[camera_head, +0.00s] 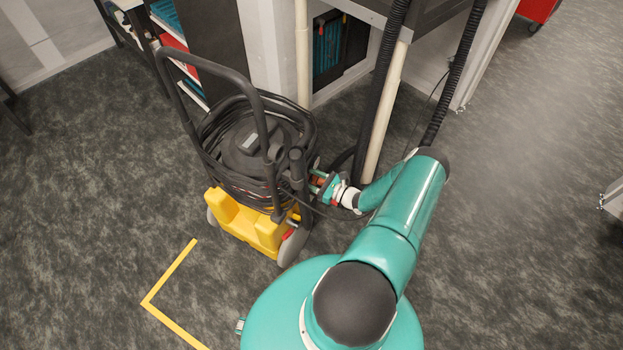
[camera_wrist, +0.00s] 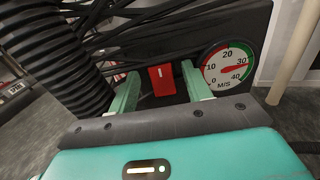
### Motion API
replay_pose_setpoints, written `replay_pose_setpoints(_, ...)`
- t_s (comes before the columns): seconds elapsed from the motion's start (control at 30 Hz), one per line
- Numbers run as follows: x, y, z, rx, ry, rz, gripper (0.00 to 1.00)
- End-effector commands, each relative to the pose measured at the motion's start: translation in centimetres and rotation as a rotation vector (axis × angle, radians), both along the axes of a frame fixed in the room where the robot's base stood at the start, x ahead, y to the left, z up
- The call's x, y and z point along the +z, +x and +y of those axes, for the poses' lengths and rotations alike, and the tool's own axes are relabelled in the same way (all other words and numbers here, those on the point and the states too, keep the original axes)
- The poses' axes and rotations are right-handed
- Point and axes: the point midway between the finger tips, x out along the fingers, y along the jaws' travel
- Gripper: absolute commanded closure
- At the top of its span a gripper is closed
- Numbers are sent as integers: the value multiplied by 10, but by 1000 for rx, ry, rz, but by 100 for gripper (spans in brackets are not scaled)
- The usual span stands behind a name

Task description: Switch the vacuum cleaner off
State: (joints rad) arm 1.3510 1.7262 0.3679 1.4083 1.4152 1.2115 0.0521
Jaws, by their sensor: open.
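The vacuum cleaner (camera_head: 241,150) stands on the floor in the head view, with a dark drum, coiled black hose, a black tube handle and a yellow base. My gripper (camera_head: 319,183) is at its right side, small and partly hidden there. In the wrist view my gripper (camera_wrist: 160,74) is open, with one green finger on each side of a red rocker switch (camera_wrist: 162,81) on a dark panel. The switch appears just beyond the fingertips; I cannot tell if they touch it. Right of it, a round M/S gauge (camera_wrist: 228,66) has its red needle near 30.
A ribbed black hose (camera_wrist: 72,62) runs close to the left finger in the wrist view. A pale pole (camera_head: 384,112) and dark hoses (camera_head: 455,75) stand behind my arm. A yellow floor marking (camera_head: 168,272) lies at the lower left.

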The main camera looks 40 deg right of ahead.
Motion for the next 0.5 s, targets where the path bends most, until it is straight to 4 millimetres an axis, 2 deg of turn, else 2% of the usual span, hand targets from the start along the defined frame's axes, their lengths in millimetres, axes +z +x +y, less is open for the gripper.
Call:
replay_pose_setpoints(0.07, 0, 0, 0, 0, 0, 0, 53)
replay_pose_setpoints(0.2, 0, 0, 0, 0, 0, 0, 80)
replay_pose_setpoints(0.3, 0, 0, 0, 0, 0, 0, 96)
replay_pose_setpoints(0.5, -1, 0, -1, -1, 8, -26, 96)
